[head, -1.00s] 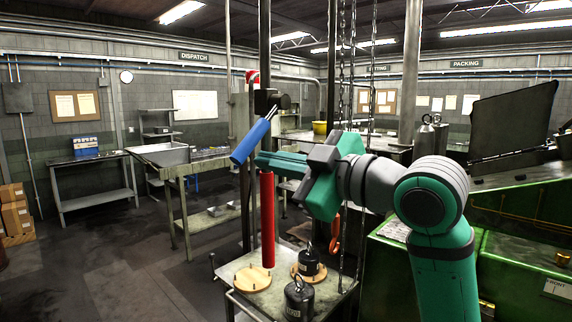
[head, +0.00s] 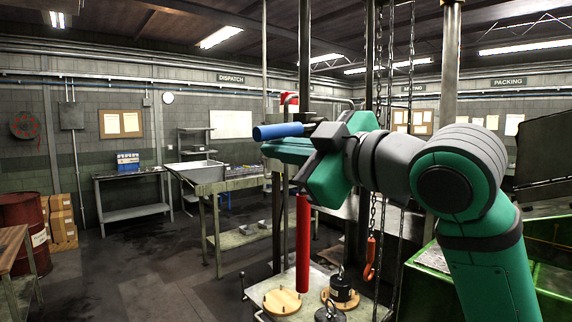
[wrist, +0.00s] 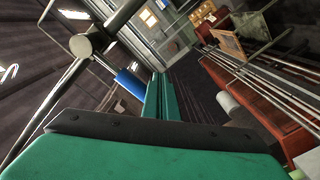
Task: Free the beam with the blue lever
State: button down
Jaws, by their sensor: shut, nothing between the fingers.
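The blue lever (head: 279,131) has a round handle that lies nearly level in the head view, its free end to the left. My gripper (head: 264,147) is shut and empty, with its green fingers just below the handle. I cannot tell if they touch it. In the wrist view the blue lever (wrist: 131,84) is just left of the shut fingers (wrist: 158,76). The lever's inner end is behind my gripper. A long red handle (head: 303,245) hangs upright below. I cannot tell which part is the beam.
Round wooden bases (head: 282,301) and black weights (head: 342,288) stand on the low metal table below. An orange hook (head: 370,258) hangs on a chain right of the red handle. A green machine (head: 433,268) stands at the right. The floor at the left is open.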

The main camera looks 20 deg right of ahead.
aim_at(275, 126)
jog(key=r, duration=0.3)
jog(key=shift+s+a+r, duration=0.15)
jog(key=shift+a+r, duration=0.15)
jog(key=shift+a, duration=0.1)
jog(key=shift+d+r, duration=0.2)
jog(key=shift+r, duration=0.6)
jog(key=v, duration=1)
jog(key=shift+f, duration=0.15)
